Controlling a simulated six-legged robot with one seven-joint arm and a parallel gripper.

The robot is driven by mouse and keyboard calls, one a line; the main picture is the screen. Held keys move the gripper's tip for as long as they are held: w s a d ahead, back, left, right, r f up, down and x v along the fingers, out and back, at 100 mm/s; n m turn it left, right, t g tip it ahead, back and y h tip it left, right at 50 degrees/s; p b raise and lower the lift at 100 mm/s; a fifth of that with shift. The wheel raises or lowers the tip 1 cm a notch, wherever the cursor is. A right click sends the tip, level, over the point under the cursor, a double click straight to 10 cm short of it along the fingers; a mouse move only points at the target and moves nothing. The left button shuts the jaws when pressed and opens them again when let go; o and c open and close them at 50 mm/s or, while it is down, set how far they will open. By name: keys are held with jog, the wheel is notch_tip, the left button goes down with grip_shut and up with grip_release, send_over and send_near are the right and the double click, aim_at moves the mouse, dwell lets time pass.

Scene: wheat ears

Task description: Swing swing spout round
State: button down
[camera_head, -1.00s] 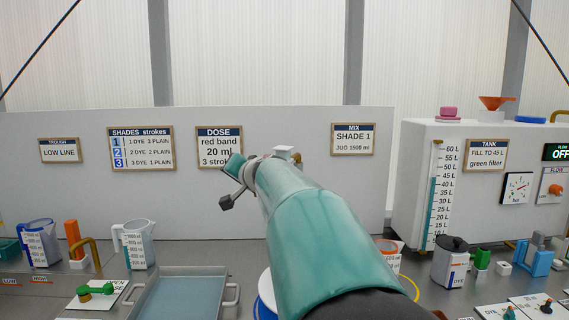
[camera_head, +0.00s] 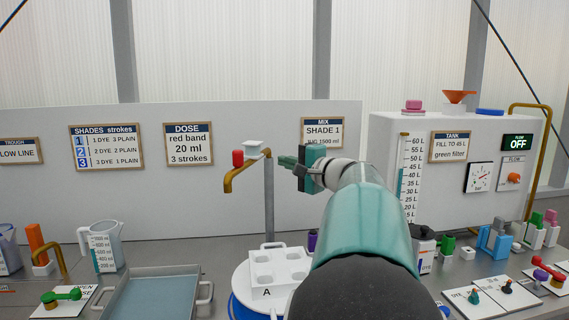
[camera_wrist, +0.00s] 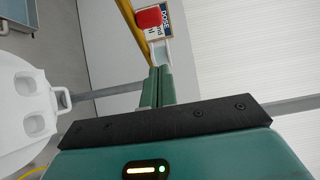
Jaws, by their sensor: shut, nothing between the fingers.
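The swing spout (camera_head: 238,178) is a brass pipe on top of a grey post (camera_head: 269,205). It points left and toward me, with a red knob (camera_head: 238,158) and a white cap (camera_head: 253,149) above it. My gripper (camera_head: 284,161) is just right of the post top, its teal fingers together and empty, pointing left. In the wrist view the shut fingers (camera_wrist: 157,80) reach toward the brass pipe (camera_wrist: 132,35) and the red knob (camera_wrist: 150,17). I cannot tell whether they touch the spout.
A white round turntable (camera_head: 242,285) with a holed block (camera_head: 280,268) marked A stands below the spout. A grey tray (camera_head: 208,305) and a clear jug (camera_head: 102,247) are to the left. The white tank (camera_head: 440,140), small valves and cards fill the right.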

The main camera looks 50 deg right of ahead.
jog(key=w+a, duration=0.1)
jog(key=w, duration=0.9)
jog(key=shift+a, duration=0.35)
jog(key=shift+w+a, duration=0.1)
jog(key=shift+w, duration=0.05)
